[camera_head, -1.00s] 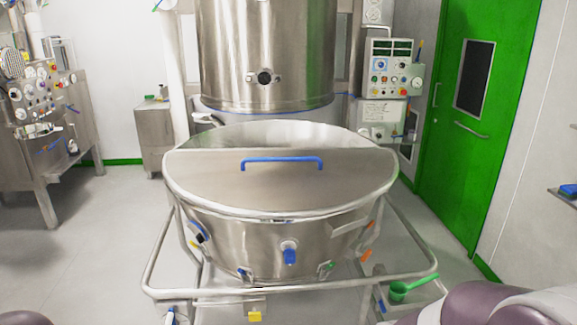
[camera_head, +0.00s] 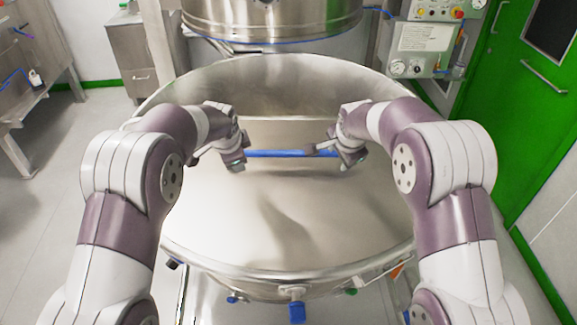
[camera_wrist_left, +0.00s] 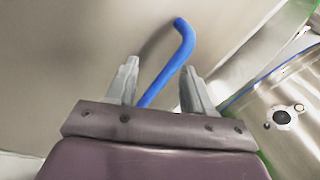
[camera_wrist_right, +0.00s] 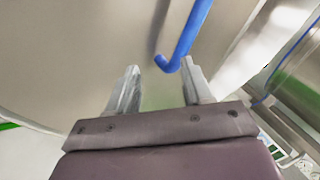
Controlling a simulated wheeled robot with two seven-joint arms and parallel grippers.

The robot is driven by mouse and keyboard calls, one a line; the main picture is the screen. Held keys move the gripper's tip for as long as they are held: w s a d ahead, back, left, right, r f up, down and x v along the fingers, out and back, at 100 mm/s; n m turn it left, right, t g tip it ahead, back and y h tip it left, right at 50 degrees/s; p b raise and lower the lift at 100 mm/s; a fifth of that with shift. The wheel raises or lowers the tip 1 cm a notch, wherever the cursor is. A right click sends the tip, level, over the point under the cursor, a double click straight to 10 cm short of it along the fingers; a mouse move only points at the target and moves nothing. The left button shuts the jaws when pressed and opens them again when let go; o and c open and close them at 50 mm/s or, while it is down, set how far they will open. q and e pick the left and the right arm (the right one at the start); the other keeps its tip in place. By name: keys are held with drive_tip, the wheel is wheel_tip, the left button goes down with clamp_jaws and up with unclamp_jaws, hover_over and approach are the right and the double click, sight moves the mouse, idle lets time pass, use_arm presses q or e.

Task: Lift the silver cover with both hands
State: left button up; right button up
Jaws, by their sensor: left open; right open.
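The silver cover (camera_head: 290,225) is a smooth metal plate over the near half of a large round steel bowl. Its blue bar handle (camera_head: 288,153) stands near the cover's far straight edge. My left gripper (camera_head: 236,160) is at the handle's left end, open; in the left wrist view the blue handle (camera_wrist_left: 172,72) runs between its spread fingers (camera_wrist_left: 158,72). My right gripper (camera_head: 332,152) is at the handle's right end, open; in the right wrist view the handle's bent end (camera_wrist_right: 178,55) shows close to the right-hand finger. Neither gripper is closed on it.
The bowl's rim (camera_head: 287,272) surrounds the cover, with its far half open. A steel vessel (camera_head: 270,18) hangs behind and above it. A control panel (camera_head: 420,40) stands at the back right, near a green door (camera_head: 520,90). Open floor (camera_head: 75,190) lies to the left.

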sight(336, 154)
use_arm(q)
wheel_tip(336, 154, up, 4)
drive_tip(key=m+t, duration=0.1)
drive_tip(key=m, duration=0.3)
use_arm(e)
wheel_tip(336, 154, up, 4)
drive_tip(key=m+t, duration=0.1)
drive_tip(key=m, duration=0.5)
use_arm(q)
drive_tip(key=x, duration=1.3)
drive_tip(key=shift+w, duration=0.35)
use_arm(e)
drive_tip(key=x, duration=1.3)
drive_tip(key=shift+w+d+f, duration=0.1)
drive_tip(key=shift+w+d, duration=0.1)
drive_tip(key=shift+w, duration=0.05)
use_arm(q)
drive_tip(key=shift+s, duration=0.1)
drive_tip(key=shift+c, duration=0.9)
use_arm(e)
drive_tip(key=shift+c, duration=0.8)
use_arm(q)
clamp_jaws()
use_arm(e)
drive_tip(key=shift+s, duration=0.1)
clamp_jaws()
